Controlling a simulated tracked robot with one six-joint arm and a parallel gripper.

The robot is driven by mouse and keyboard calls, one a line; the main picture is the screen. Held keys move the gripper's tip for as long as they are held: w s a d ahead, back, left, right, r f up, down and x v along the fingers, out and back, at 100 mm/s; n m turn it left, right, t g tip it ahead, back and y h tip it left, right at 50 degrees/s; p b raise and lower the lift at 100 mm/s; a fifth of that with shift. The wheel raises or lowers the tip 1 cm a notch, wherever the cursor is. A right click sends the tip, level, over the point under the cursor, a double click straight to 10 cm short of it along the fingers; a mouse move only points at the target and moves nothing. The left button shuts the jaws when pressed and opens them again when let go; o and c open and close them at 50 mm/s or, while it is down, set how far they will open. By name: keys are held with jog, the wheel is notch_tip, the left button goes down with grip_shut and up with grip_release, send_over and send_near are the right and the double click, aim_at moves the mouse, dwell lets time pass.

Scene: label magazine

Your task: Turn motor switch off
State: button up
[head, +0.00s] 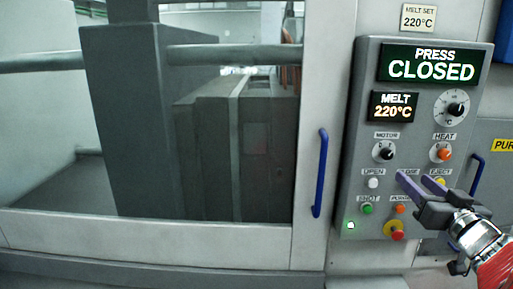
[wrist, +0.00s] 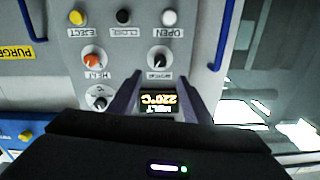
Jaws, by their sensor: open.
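The motor switch (head: 384,153) is a black rotary knob with a pale pointer, under the MOTOR label on the grey control panel (head: 350,130). In the wrist view the picture is upside down and the motor switch (wrist: 158,60) lies just ahead of the gap between my fingertips. My gripper (head: 416,179) is open and empty, with two purple-grey fingers, in front of the panel's lower right. In the head view it covers part of the CLOSE button area. In the wrist view my gripper (wrist: 160,73) shows both fingers apart, not touching the knob.
The orange heat knob (head: 440,153) is right of the motor switch. The white OPEN button (head: 373,183), yellow EJECT button (wrist: 76,17) and red emergency stop (head: 396,230) are nearby. Displays read "PRESS CLOSED" and "MELT 220°C". A blue door handle (head: 320,173) stands left of the panel.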

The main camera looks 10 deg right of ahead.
aim_at(388, 156)
jog(key=shift+w, duration=0.15)
jog(key=x, duration=1.3)
jog(key=shift+w+d, duration=0.1)
jog(key=shift+w, duration=0.15)
jog(key=c, duration=1.1)
